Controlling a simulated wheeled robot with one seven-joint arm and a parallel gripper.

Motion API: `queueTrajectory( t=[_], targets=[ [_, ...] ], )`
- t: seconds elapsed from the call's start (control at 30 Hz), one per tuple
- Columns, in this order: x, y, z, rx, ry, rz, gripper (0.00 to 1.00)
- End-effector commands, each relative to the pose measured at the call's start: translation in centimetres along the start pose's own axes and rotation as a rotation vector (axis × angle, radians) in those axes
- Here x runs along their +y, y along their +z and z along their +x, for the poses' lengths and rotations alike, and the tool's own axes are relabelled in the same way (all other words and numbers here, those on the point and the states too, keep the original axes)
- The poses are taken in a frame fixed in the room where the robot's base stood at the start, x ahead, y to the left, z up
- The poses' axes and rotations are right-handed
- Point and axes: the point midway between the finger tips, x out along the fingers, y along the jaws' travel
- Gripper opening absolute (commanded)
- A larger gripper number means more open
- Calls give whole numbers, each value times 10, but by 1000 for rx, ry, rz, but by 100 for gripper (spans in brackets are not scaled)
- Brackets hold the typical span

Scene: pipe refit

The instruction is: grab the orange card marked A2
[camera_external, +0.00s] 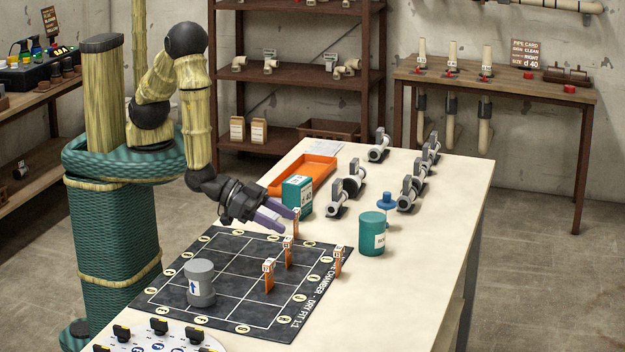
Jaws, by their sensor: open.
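Several small upright orange cards with white tops stand on or by the black gridded mat (222,247). One card (296,223) is at the mat's far edge, right at my fingertips. Others are a middle card (288,256), a nearer card (268,280) and a right-edge card (338,264). Their markings are too small to read, so I cannot tell which is A2. My gripper (289,221) is open, with purple fingers reaching right and down beside the far card. I cannot tell whether the card is between the fingers.
A grey cylinder (200,284) stands on the mat. A teal box (297,194) and an orange tray (303,175) are behind my gripper. A teal canister (371,235) and blue piece (386,203) stand to the right, with several pipe fittings farther back. The table's right front is clear.

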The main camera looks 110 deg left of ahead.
Motion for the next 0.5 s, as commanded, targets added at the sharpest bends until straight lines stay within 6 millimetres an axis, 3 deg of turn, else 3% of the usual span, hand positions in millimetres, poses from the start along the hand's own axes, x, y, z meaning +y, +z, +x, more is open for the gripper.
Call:
queueTrajectory(
  t=[0.3,0.5],
  targets=[
    [-1,-1,56,0,-2,0,58],
    [0,0,74,-1,0,0,58]
  ],
)
